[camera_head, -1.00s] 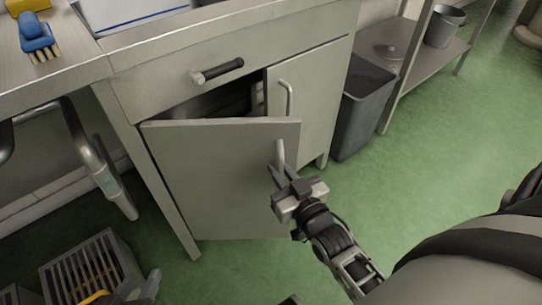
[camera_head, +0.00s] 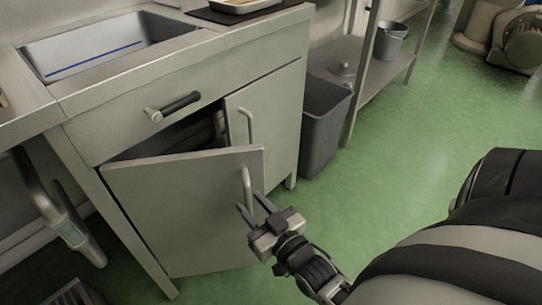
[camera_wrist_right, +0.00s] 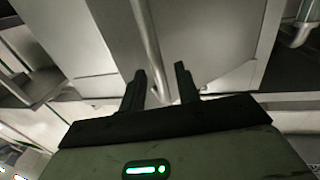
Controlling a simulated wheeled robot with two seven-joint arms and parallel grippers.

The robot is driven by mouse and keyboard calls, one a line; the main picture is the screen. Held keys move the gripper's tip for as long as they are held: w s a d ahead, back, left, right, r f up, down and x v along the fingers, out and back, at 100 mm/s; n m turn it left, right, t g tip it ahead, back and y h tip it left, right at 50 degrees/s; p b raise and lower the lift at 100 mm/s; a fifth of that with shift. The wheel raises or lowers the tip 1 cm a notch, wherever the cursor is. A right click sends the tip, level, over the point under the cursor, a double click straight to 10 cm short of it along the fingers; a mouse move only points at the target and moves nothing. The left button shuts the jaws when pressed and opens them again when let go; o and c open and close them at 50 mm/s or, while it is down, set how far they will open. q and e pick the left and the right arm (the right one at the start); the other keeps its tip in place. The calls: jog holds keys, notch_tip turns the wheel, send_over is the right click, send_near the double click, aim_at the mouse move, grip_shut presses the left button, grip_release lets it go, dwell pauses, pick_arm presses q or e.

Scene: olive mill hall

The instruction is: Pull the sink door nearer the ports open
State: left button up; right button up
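The sink cabinet's left door (camera_head: 190,210) stands partly open, swung out from the cabinet front, with a dark gap above it. Its bar handle (camera_head: 247,185) is near its right edge. The right door (camera_head: 262,118) is shut. My right gripper (camera_head: 256,209) is at the lower end of the left door's handle, with its fingers apart. In the right wrist view, the handle bar (camera_wrist_right: 146,35) runs down between the two spread fingers (camera_wrist_right: 160,82); whether they touch it I cannot tell. My left gripper is not in view.
A sink basin (camera_head: 95,48) is set in the counter above, with a dark-gripped bar (camera_head: 173,106) on the front panel. A grey bin (camera_head: 324,125) stands right of the cabinet, beside a shelf with a bucket (camera_head: 390,40).

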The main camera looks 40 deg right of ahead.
jog(key=s+p, duration=0.1)
jog(key=s, duration=0.8)
jog(key=shift+s+a, duration=0.25)
jog(key=shift+s, duration=0.05)
